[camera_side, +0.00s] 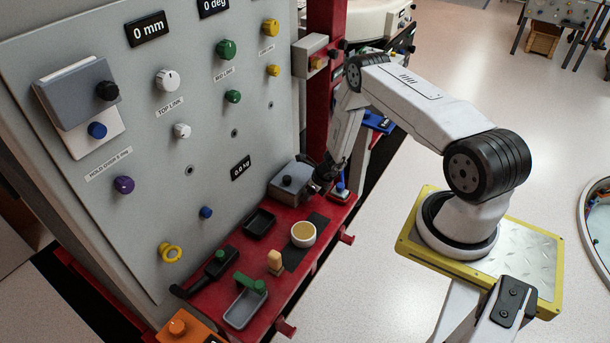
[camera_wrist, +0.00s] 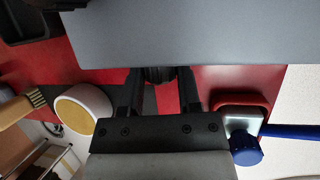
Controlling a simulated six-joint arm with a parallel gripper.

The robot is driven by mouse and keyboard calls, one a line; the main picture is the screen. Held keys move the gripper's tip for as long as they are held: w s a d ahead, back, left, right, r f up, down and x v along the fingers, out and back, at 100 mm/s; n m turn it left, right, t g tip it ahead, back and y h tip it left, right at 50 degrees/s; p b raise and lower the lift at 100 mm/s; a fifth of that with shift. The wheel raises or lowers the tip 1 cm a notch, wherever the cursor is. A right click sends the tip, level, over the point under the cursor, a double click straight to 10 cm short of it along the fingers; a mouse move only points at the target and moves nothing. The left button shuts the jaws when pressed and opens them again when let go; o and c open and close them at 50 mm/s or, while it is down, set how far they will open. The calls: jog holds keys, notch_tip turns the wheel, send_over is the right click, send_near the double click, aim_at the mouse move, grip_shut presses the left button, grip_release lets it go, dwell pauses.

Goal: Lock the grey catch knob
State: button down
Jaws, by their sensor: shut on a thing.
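A grey block (camera_side: 291,180) stands at the far end of the red shelf and fills the top of the wrist view (camera_wrist: 190,35). A dark knob (camera_wrist: 160,74) sticks out of its near side, and I take it to be the catch knob, though it looks black rather than grey. My gripper (camera_side: 321,178) is at this side of the block. In the wrist view its fingers (camera_wrist: 161,92) are closed around the knob, one on each side. The knob's pointer or marking is hidden, so its turn cannot be read.
A white bowl (camera_side: 303,236), a brush (camera_side: 275,264), a black tray (camera_side: 259,223) and a grey tray (camera_side: 243,310) stand along the red shelf (camera_side: 318,262). A blue-knobbed part (camera_wrist: 246,150) sits close to my gripper's right in the wrist view. The upright panel (camera_side: 210,60) carries several knobs.

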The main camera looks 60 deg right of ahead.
jog(key=shift+w+h, duration=0.1)
jog(key=shift+h, duration=0.2)
jog(key=shift+c, duration=1.5)
grip_release()
jog(key=shift+r, duration=0.1)
jog(key=a+v, duration=0.1)
jog(key=v, duration=0.6)
jog(key=shift+d+r, duration=0.3)
jog(key=shift+d, duration=0.25)
